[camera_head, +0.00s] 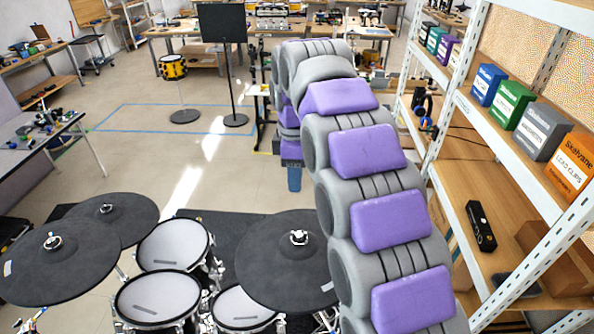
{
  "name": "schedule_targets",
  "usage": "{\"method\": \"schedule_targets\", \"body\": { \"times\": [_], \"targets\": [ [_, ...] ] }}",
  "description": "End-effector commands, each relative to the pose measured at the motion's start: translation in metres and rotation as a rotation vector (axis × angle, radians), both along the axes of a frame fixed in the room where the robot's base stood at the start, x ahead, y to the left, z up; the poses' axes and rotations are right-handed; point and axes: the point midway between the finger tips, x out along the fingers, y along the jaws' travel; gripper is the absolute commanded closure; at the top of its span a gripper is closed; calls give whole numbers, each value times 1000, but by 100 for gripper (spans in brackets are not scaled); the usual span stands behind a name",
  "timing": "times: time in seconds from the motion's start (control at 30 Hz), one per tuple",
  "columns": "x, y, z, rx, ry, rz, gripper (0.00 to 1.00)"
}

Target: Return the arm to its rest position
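My arm, in grey segments with purple pads, rises from the bottom right of the head view and reaches away from me to the top middle. There it curves over, and its far part is mostly hidden behind the nearer segments. Purple and grey parts hang below the bend, left of the near segments. A small blue piece (294,178) shows just under them; I cannot tell whether it is held, part of the arm or separate. My gripper's fingers cannot be made out.
A drum kit with black cymbals (66,262) and pale drum heads (174,244) stands at the lower left. A metal shelf (470,130) with coloured boxes (512,104) runs close along the right. A yellow drum (173,67) and black stand (222,24) are farther back. Open floor lies left of centre.

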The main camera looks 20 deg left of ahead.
Motion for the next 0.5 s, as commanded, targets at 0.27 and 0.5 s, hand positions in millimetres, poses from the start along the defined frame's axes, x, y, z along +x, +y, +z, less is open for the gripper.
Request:
{"method": "schedule_targets", "body": {
  "times": [0.27, 0.5],
  "targets": [
    [-3, -14, -2, -3, 1, -49, 65],
    [-28, -89, -18, -22, 16, -339, 65]
  ]
}}
